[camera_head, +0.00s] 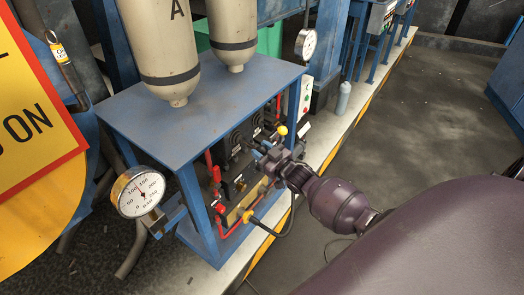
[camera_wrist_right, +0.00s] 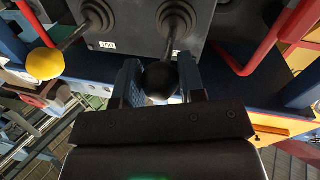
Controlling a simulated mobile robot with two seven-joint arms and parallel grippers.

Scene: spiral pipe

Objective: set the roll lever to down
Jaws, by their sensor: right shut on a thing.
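Two levers with rubber boots stand on a dark control panel (camera_wrist_right: 135,50). One ends in a black ball knob (camera_wrist_right: 160,80), the other in a yellow ball knob (camera_wrist_right: 45,64). My right gripper (camera_wrist_right: 160,85) is shut on the black knob, with a blue finger on each side of it. In the head view my right gripper (camera_head: 262,155) is at the panel under the blue frame, and the yellow knob (camera_head: 283,130) shows just above it. The label by the black-knobbed lever is too small to read, so I cannot tell its name. My left gripper is not in view.
A blue steel frame (camera_head: 205,80) with tan tanks (camera_head: 165,40) overhangs the panel. Red pipes run beside it, and a round gauge (camera_head: 138,192) is at the left. A yellow and red sign (camera_head: 30,120) fills the far left. The floor (camera_head: 420,110) at the right is clear.

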